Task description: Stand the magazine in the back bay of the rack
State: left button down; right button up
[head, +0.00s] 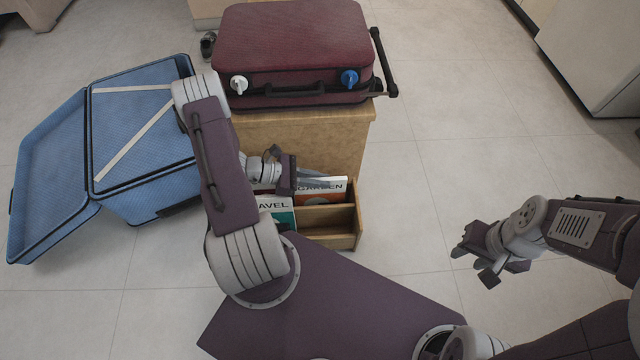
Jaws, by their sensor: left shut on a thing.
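The wooden rack (347,240) stands on the floor against the front of a wooden cabinet. A magazine with GARDEN on its cover (334,188) stands at the rack's back, its lower part hidden by a divider. My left gripper (322,179) is at its top edge and shut on it. Whether its bottom touches the rack floor cannot be told. A teal and white magazine, its cover partly reading AVEL (282,213), stands further left in the rack, partly hidden by my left arm. My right gripper (474,264) is open and empty above the floor at the right.
A dark red suitcase (295,45) lies on the wooden cabinet (335,135), with a white knob and a blue knob on its front. An open blue suitcase (150,150) lies at the left. The tiled floor right of the rack is clear.

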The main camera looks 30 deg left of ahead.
pick_arm(q)
jog(key=shift+f, duration=0.15)
pick_arm(e)
jog(key=shift+f, duration=0.1)
pick_arm(q)
jog(key=shift+f, duration=0.2)
jog(key=c, duration=1.5)
grip_release()
jog(key=shift+o, duration=0.2)
pick_arm(e)
jog(key=shift+f, duration=0.1)
pick_arm(q)
jog(key=shift+r, duration=0.1)
